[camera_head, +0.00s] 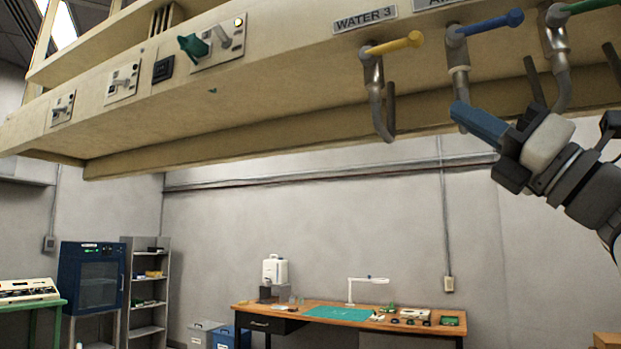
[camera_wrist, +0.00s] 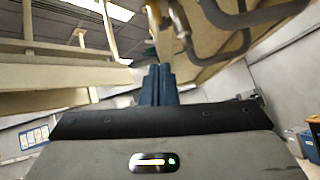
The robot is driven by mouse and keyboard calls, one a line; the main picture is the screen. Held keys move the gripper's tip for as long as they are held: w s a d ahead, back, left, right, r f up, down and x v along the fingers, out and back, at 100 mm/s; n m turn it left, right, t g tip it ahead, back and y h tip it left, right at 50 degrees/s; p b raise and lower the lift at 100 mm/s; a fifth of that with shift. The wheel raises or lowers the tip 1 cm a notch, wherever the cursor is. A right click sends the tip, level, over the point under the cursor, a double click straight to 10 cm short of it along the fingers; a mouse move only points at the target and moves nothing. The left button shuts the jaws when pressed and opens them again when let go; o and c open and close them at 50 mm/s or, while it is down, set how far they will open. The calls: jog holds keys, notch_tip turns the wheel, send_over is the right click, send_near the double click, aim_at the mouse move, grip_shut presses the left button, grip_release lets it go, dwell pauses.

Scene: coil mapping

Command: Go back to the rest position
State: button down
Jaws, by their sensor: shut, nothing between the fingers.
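My gripper (camera_head: 478,122) is at the right in the head view, with blue fingers shut and empty. It is raised just below the overhead panel, near the tap with the blue lever (camera_head: 490,22). In the wrist view the blue fingers (camera_wrist: 157,85) are together and point up toward the pipes. The head view does not show clearly whether the fingertips touch the tap's spout. My arm reaches in from the right edge.
The overhead panel (camera_head: 230,110) spans the top, with a yellow-lever tap (camera_head: 395,44) labelled WATER 3 and hooked pipes hanging down. Below stand a wooden workbench (camera_head: 290,314), a grey shelf (camera_head: 147,290) and a blue cabinet (camera_head: 92,277). The space below the panel looks free.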

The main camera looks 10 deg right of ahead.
jog(key=w+d+f+m+t+h+p, duration=0.1)
jog(key=w+d+f+m+t+h, duration=0.4)
jog(key=m+h, duration=0.85)
jog(key=w+d+f+m+t+h, duration=0.1)
jog(key=w+d+f+m+h, duration=0.3)
jog(key=w+f+m+h, duration=0.65)
notch_tip(320, 180, down, 15)
jog(key=a+m+g+h, duration=0.1)
jog(key=a+m+g, duration=0.1)
jog(key=m+g, duration=0.85)
jog(key=s+a+f+m+g+y, duration=0.1)
jog(key=s+a+f+m+g, duration=0.2)
jog(key=f, duration=0.6)
jog(key=s+a+f+m+g+y, duration=0.1)
jog(key=a+f+m+y, duration=0.2)
jog(key=f, duration=0.6)
jog(key=s+a+f+m+g+y+p, duration=0.1)
jog(key=s+a+f+g, duration=0.6)
jog(key=s+a+f, duration=0.3)
jog(key=s+f, duration=0.4)
jog(key=shift+y, duration=0.4)
jog(key=shift+w, duration=0.1)
